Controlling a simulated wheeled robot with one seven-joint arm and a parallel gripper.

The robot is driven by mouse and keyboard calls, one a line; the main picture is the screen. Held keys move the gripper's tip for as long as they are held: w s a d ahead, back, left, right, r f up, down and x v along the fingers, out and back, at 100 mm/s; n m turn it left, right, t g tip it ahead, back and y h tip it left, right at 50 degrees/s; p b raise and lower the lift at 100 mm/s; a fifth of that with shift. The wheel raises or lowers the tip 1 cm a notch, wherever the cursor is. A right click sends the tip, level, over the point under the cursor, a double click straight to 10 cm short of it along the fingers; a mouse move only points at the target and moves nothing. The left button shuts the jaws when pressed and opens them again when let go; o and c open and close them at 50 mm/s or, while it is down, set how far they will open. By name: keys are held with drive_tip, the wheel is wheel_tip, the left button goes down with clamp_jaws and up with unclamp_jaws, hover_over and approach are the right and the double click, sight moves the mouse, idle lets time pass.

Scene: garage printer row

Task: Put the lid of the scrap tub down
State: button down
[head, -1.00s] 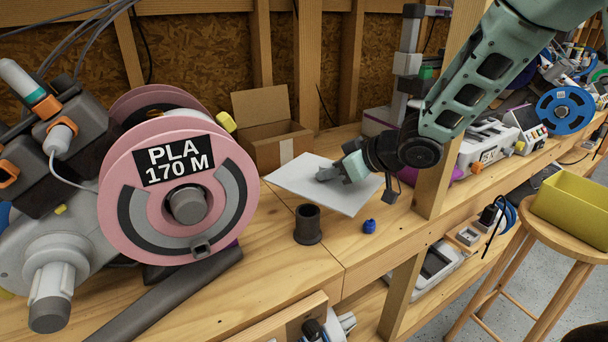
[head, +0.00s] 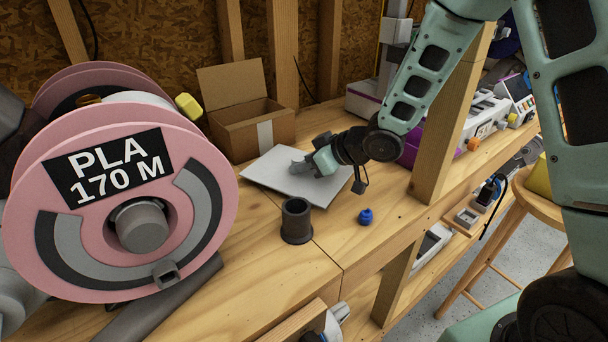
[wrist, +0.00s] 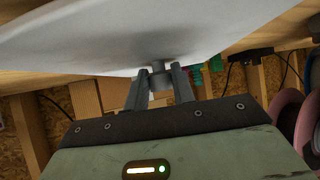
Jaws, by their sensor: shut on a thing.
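The lid (head: 285,182) is a flat, pale grey-white panel over the workbench, in front of the cardboard box. My gripper (head: 308,167) is above it, shut on its small grey knob. The wrist view shows the knob (wrist: 157,82) between both fingertips (wrist: 158,86), with the lid's pale face (wrist: 95,40) filling the top. The lid looks about level and close to the bench; I cannot tell whether it touches. A yellow container (head: 539,178) on the stool at right is mostly hidden behind my arm; I cannot tell whether it is the scrap tub.
A large pink PLA spool (head: 100,215) stands at left. The open cardboard box (head: 245,125) is behind the lid. A dark cylinder (head: 297,222) and a small blue piece (head: 366,216) stand in front of it. A wooden post (head: 450,125) rises at right. The front bench is partly clear.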

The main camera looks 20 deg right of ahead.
drive_tip(key=shift+f, duration=1.3)
drive_tip(key=shift+f, duration=0.15)
drive_tip(key=c, duration=1.2)
unclamp_jaws()
drive_tip(key=shift+o, duration=0.2)
drive_tip(key=shift+d+r, duration=0.1)
drive_tip(key=shift+r, duration=0.2)
drive_tip(key=p+v, duration=0.1)
drive_tip(key=v, duration=1)
drive_tip(key=shift+s+r+p, duration=0.15)
drive_tip(key=shift+s+p, duration=0.15)
drive_tip(key=shift+s, duration=0.1)
